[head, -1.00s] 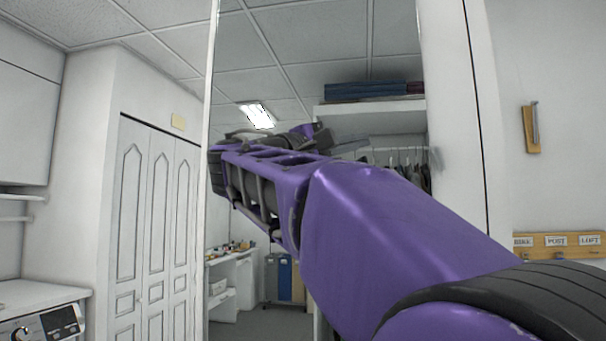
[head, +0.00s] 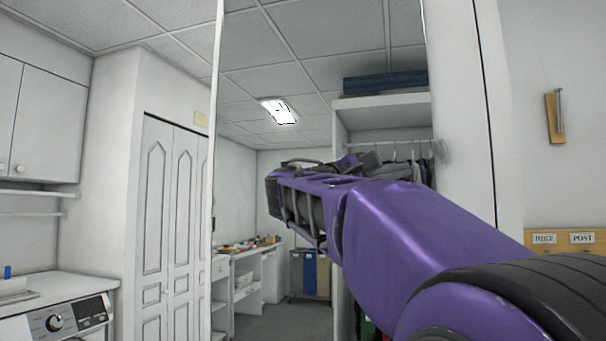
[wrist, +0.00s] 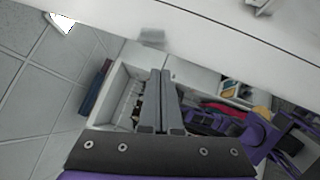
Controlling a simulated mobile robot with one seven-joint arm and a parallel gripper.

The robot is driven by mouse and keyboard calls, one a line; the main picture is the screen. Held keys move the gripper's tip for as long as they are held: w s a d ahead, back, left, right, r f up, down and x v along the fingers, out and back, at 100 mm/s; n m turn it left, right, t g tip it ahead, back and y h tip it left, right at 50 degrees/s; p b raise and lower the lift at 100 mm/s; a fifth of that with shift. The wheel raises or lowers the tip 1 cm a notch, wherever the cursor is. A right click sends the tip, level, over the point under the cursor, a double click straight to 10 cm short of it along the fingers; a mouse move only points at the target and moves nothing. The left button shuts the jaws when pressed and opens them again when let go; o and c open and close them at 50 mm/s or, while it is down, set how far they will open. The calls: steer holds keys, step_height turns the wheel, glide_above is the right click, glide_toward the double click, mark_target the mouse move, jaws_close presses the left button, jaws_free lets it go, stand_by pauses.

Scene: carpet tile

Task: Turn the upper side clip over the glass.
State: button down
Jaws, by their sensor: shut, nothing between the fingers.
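The glass (head: 300,60) is a tall pane with a thin pale left edge, showing a ceiling, shelf and clothes rail. A small pale grey clip (head: 441,152) sits at its right edge, level with the rail; it also shows in the wrist view (wrist: 152,36) against the white border. Its exact turn is hard to tell. My gripper (head: 378,162) is left of the clip, partly hidden behind my purple arm. In the wrist view its two grey fingers (wrist: 160,74) are together and empty, pointing at the clip with a gap between.
A white panel (head: 462,100) borders the glass on the right. Beyond it, a wooden hook plate (head: 553,118) and a labelled board (head: 565,241) hang on the wall. White folding doors (head: 168,230) and a washing machine (head: 60,318) stand on the left.

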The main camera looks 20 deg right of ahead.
mark_target(445, 158)
steer(key=x, duration=0.4)
steer(key=shift+s+d+r, duration=0.2)
steer(key=shift+s+d, duration=0.15)
steer(key=shift+d, duration=0.2)
steer(key=shift+s+d+r, duration=0.15)
steer(key=shift+s+d, duration=0.2)
steer(key=shift+d, duration=0.15)
steer(key=shift+s+d+r, duration=0.2)
steer(key=shift+s+d, duration=0.1)
steer(key=shift+d, duration=0.25)
steer(key=shift+s+d+f+b, duration=0.3)
steer(key=shift+d+f+b, duration=0.15)
steer(key=shift+b, duration=0.3)
steer(key=shift+f, duration=0.1)
steer(key=shift+s+d+f+b, duration=0.1)
steer(key=shift+s+d+b, duration=0.05)
steer(key=shift+d+b, duration=0.15)
steer(key=shift+s+d, duration=0.25)
steer(key=shift+d, duration=0.1)
